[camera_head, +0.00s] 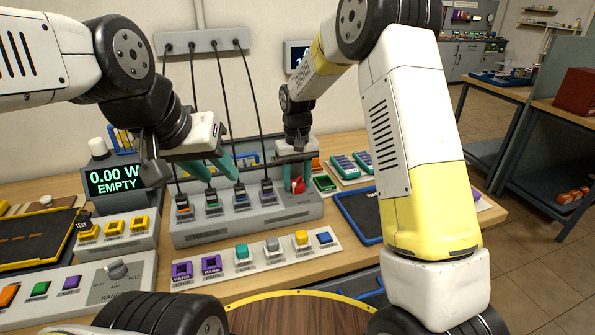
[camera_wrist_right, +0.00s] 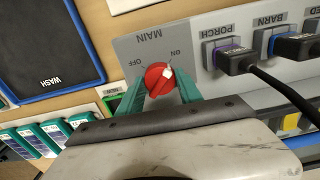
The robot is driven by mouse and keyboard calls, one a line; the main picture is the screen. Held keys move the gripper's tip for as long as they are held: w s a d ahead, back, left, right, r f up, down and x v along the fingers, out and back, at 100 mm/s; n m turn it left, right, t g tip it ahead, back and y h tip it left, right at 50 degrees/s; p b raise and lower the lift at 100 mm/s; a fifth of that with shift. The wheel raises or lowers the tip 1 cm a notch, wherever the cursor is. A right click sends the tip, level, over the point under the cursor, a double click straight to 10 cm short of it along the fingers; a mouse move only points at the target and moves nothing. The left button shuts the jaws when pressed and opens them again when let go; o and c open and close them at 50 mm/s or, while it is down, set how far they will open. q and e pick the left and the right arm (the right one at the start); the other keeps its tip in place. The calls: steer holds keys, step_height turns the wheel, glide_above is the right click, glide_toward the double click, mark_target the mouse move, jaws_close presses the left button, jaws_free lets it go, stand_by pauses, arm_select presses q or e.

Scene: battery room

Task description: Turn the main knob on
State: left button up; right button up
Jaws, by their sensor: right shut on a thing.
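The main knob (camera_wrist_right: 158,80) is red with a white mark, on a grey panel with OFF and ON labels. In the right wrist view its white mark points towards the ON label. The knob also shows in the head view (camera_head: 298,186) at the right end of the grey power strip (camera_head: 245,228). My right gripper (camera_wrist_right: 161,86) has its teal fingers on either side of the knob and is shut on it. My left gripper (camera_head: 224,172) hangs over the strip's left-middle part, its two teal fingers apart with nothing between them.
Black cables run from a wall box (camera_head: 202,42) to several plugs on the strip, left of the knob. A display (camera_head: 114,179) reads 0.00 W EMPTY. A dark blue-edged WASH tray (camera_head: 358,214) lies right of the strip. A row of coloured pieces sits in front.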

mark_target(297, 180)
steer(key=o, duration=1.4)
steer(key=shift+c, duration=0.2)
steer(key=shift+r, duration=0.1)
step_height(297, 180, up, 8)
steer(key=shift+f, duration=0.15)
steer(key=s+d+r+m+t+y, duration=0.1)
steer(key=s+d+r+t, duration=0.1)
steer(key=s+d+r, duration=0.6)
steer(key=s+d+r+m+t+y, duration=0.15)
steer(key=s+d+r, duration=0.4)
steer(key=s, duration=0.55)
steer(key=s+d+t, duration=0.1)
steer(key=s+t, duration=0.1)
steer(key=s, duration=0.5)
steer(key=shift+s+f+t, duration=0.3)
steer(key=shift+s+t, duration=0.05)
steer(key=shift+s, duration=0.05)
